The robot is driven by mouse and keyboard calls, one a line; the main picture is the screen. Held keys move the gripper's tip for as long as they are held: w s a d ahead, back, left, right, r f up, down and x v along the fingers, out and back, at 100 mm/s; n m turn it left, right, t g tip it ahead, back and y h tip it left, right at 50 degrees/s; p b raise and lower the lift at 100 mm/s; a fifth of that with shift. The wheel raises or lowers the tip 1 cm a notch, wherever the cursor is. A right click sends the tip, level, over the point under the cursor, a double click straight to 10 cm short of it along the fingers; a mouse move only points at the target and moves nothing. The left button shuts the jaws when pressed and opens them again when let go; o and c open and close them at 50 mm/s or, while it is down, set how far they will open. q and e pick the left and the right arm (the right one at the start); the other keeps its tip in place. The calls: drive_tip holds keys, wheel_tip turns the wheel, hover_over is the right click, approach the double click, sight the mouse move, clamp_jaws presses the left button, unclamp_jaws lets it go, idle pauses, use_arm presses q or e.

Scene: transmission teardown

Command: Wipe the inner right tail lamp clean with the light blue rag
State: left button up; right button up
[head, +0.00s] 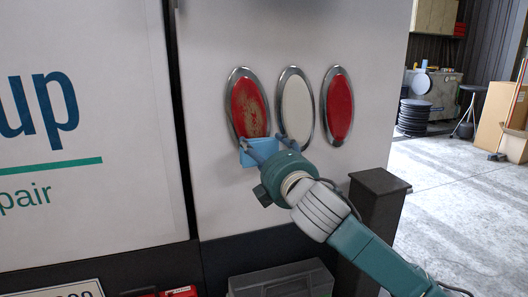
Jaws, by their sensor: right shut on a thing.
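Three oval lamps with chrome rims are in a row on the white vehicle panel. The left one is a red lamp (249,106) with brownish, patchy grime over its lens. The middle one is a white lamp (296,106), and the right one is a red lamp (339,107) that looks clean. My right gripper (262,146) is shut on the light blue rag (250,158), at the lower edge of the left red lamp. The rag overlaps the bottom of that lamp in the picture; I cannot tell if it touches the lens. My left gripper is out of view.
A dark post (376,205) stands at the right end of the panel, close to my right arm. A grey box (282,280) is below the panel. Cardboard boxes (497,115) and a stool (467,112) stand farther right on open concrete floor.

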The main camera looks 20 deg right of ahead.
drive_tip(key=shift+w, duration=0.8)
drive_tip(key=r+p, duration=0.2)
drive_tip(key=p, duration=0.1)
drive_tip(key=r+p, duration=0.1)
drive_tip(key=shift+s+a+r, duration=0.2)
drive_tip(key=shift+a+r, duration=0.05)
drive_tip(key=shift+a, duration=0.05)
wheel_tip(320, 180, up, 2)
drive_tip(key=p, duration=0.2)
drive_tip(key=shift+w+a+p, duration=0.1)
drive_tip(key=shift+w+p, duration=0.05)
drive_tip(key=shift+p, duration=0.2)
drive_tip(key=r+p, duration=0.6)
drive_tip(key=shift+a, duration=0.4)
drive_tip(key=r+p, duration=0.2)
drive_tip(key=shift+a+r+p, duration=0.1)
drive_tip(key=shift+a+p, duration=0.2)
drive_tip(key=shift+p, duration=0.05)
drive_tip(key=r, duration=0.3)
drive_tip(key=shift+a+p, duration=0.25)
drive_tip(key=shift+p, duration=0.05)
